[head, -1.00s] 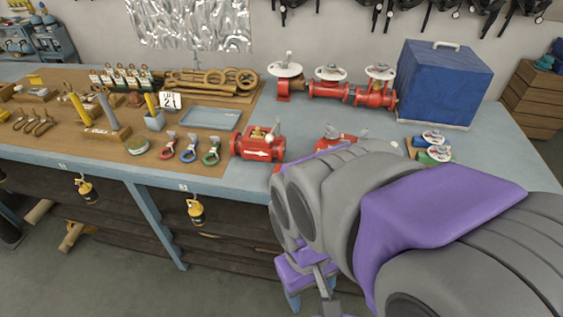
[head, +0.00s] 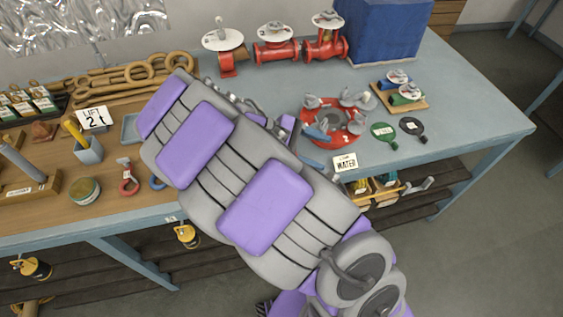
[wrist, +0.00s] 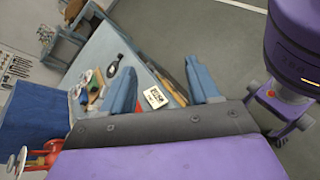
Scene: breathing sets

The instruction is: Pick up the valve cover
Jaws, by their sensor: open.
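No item is marked as the valve cover. A large blue box-shaped cover (head: 385,32) stands at the back of the bench, its top cut off in the head view; it also shows at the left of the wrist view (wrist: 35,115). A round red flange piece with grey wing nuts (head: 341,142) lies near the bench's front.
Red valves with white handwheels (head: 277,47) stand along the back. A small valve board (head: 403,96), green and black paddles (head: 384,134) and a WATER sign (head: 345,162) are at the right. The bench's right end (head: 480,115) is clear.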

